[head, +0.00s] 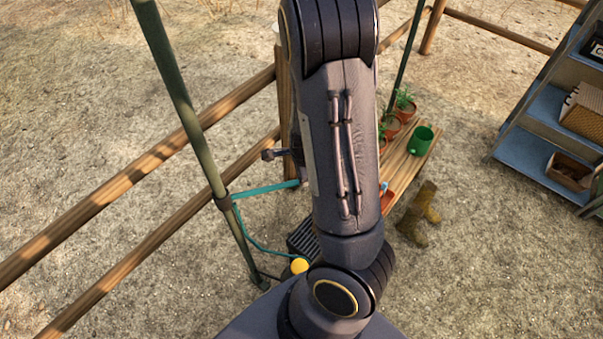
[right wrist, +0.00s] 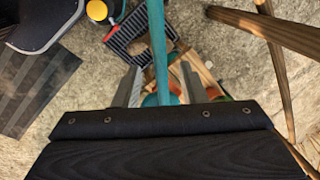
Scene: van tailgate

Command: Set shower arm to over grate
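The teal shower arm (head: 265,189) juts right from a green upright pole (head: 185,105) in the head view; its far end is hidden behind my arm. In the right wrist view the shower arm (right wrist: 158,45) runs down between the two fingers of my right gripper (right wrist: 160,86). The fingers are apart, with gaps on both sides of the bar. The black slatted grate (head: 302,238) lies on the ground, partly hidden by my arm; it also shows in the right wrist view (right wrist: 122,40), with a brown object on it. My left gripper is not in view.
A yellow ball-shaped knob (head: 299,266) is beside the grate. A wooden fence (head: 150,160) runs behind. Blue shelves (head: 540,120) stand at right.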

